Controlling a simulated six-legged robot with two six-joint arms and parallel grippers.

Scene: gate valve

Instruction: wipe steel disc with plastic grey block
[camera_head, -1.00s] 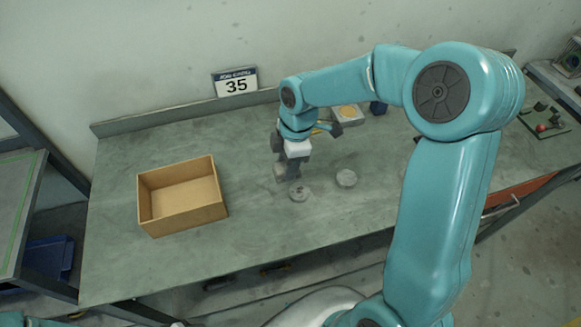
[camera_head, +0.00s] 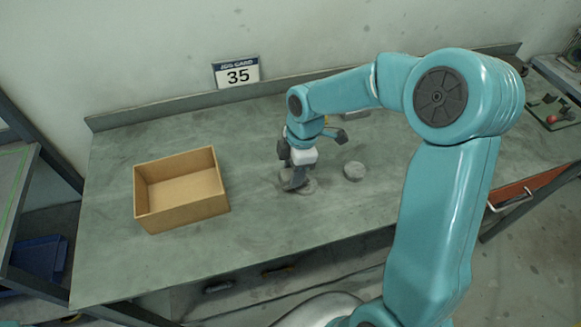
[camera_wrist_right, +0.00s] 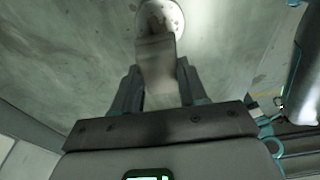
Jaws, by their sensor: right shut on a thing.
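My right gripper (camera_head: 297,175) points down over the middle of the bench. It is shut on the plastic grey block (camera_wrist_right: 158,62), which shows between its two fingers in the wrist view. A round grey steel disc (camera_head: 309,188) lies on the bench right under the gripper, partly hidden by it. In the wrist view the disc (camera_wrist_right: 172,14) shows at the block's far end; the block overlaps it and seems to touch it. A second grey disc (camera_head: 354,171) lies apart to the right. My left gripper is not in view.
An open cardboard box (camera_head: 212,206) stands on the green-grey bench (camera_head: 250,235), left of the gripper. A sign reading 35 (camera_head: 237,74) is at the back wall. My right arm hides part of the bench's right side. The bench is clear between box and disc.

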